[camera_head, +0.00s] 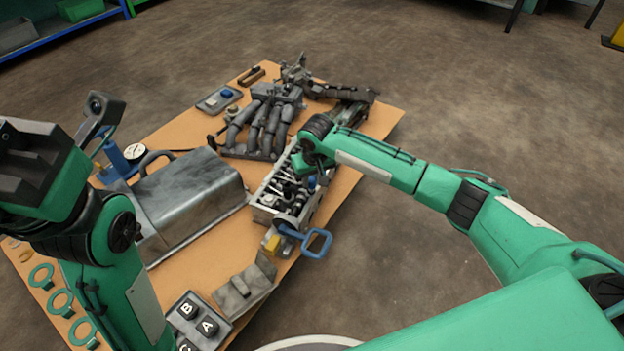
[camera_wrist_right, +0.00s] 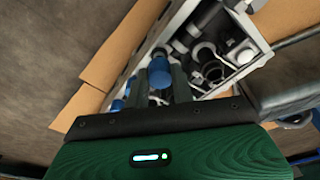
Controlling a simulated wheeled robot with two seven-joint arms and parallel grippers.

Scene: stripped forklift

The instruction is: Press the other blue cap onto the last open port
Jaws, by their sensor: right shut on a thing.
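The grey metal block with the ports (camera_head: 262,212) stands at the middle of the table and fills the upper part of the right wrist view (camera_wrist_right: 250,62). My right gripper (camera_wrist_right: 160,85) is shut on a blue cap (camera_wrist_right: 159,70), its fingers on either side of it. The cap is at the block's edge; whether it is seated on a port cannot be told. Another blue piece (camera_wrist_right: 128,86) shows left of the fingers, low on the block. In the head view the right gripper (camera_head: 312,172) is over the block's right side. My left gripper (camera_head: 32,165) is raised at the left; its fingertips are not clear.
A large grey metal cover (camera_head: 190,195) lies left of the block. Dark manifold pipes (camera_head: 262,125) lie behind it. A blue-handled part (camera_head: 316,243) sticks out in front. A small tray (camera_head: 218,100) stands at the back left, and a lettered panel (camera_head: 198,318) in front.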

